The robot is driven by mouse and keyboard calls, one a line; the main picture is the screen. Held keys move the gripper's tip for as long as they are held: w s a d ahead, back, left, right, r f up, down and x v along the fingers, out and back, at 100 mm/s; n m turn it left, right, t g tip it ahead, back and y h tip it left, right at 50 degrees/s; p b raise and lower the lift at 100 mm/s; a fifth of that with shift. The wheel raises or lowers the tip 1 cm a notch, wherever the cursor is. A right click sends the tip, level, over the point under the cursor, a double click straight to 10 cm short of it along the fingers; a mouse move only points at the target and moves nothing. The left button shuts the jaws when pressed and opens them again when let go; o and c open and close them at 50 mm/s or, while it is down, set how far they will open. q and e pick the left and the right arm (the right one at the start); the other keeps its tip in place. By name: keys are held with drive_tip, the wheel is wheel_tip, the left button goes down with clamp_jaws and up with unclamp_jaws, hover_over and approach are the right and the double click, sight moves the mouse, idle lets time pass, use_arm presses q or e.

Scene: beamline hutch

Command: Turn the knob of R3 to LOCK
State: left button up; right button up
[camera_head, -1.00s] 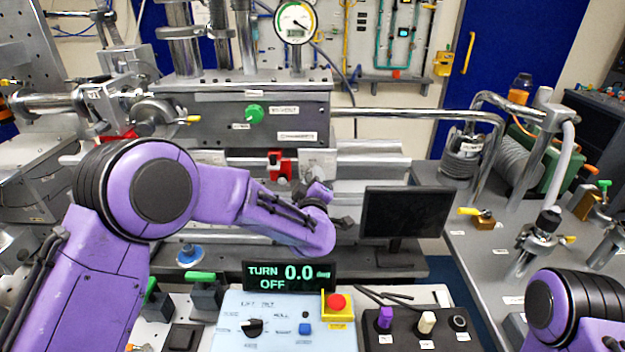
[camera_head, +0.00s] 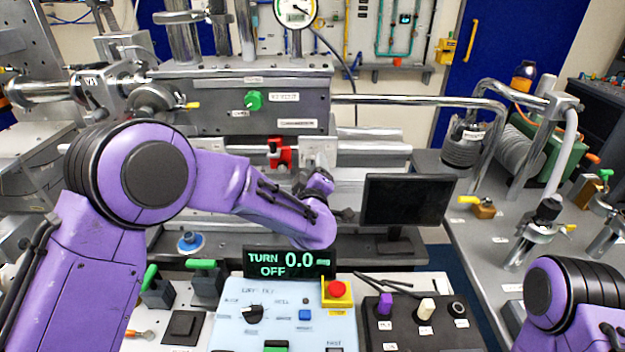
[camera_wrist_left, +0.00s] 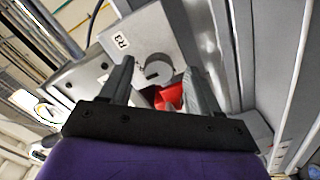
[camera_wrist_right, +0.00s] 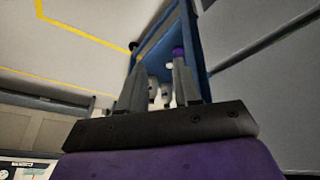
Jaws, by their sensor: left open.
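The R3 label (camera_wrist_left: 121,41) is on a pale grey plate in the left wrist view. Beside it is a round grey knob-like part (camera_wrist_left: 157,68) with a slot; I cannot read its setting. My left gripper (camera_wrist_left: 159,72) is open, its fingers on either side of this part in the picture. I cannot tell whether they touch it. In the head view my left gripper (camera_head: 318,181) is in front of the rail bench, just below a pale plate (camera_head: 318,153). My right gripper (camera_wrist_right: 160,70) shows only in its own wrist view, open and empty.
A red clamp (camera_head: 280,152) sits left of the pale plate. A black monitor (camera_head: 405,200) stands close to my left gripper's right. Below are a display reading "TURN 0.0 deg OFF" (camera_head: 287,263) and a control panel with a red button (camera_head: 337,289).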

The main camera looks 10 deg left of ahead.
use_arm(q)
drive_tip(key=s+d+b, duration=0.1)
drive_tip(key=s+d, duration=0.1)
drive_tip(key=s, duration=0.7)
drive_tip(key=shift+b, duration=0.4)
